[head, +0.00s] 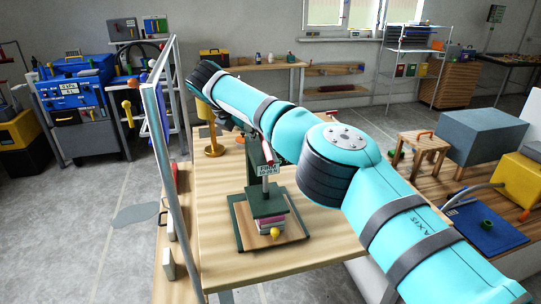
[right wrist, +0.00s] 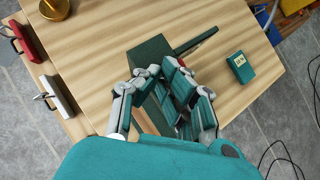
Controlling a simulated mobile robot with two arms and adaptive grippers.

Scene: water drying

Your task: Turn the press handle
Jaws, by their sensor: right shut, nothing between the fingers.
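The press (head: 268,207) stands on a square base on the wooden table, dark green, with a stack of pink and pale layers under its plate. A small sign hangs at its upper part. A red-ended bar near the top, perhaps the handle, is partly hidden behind my right arm. In the right wrist view, the press top (right wrist: 150,52) is a dark green block with a dark bar (right wrist: 196,41) reaching right. My right gripper (right wrist: 160,75) is over the block, its fingers close together and empty; I cannot tell if they touch it. My left gripper is not in view.
A brass stand (head: 212,125) is on the table left of the press. A metal-framed panel (head: 165,140) rises at the table's left edge. A teal labelled box (right wrist: 240,67) lies right of the gripper. Bare table (head: 220,270) is in front of the press.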

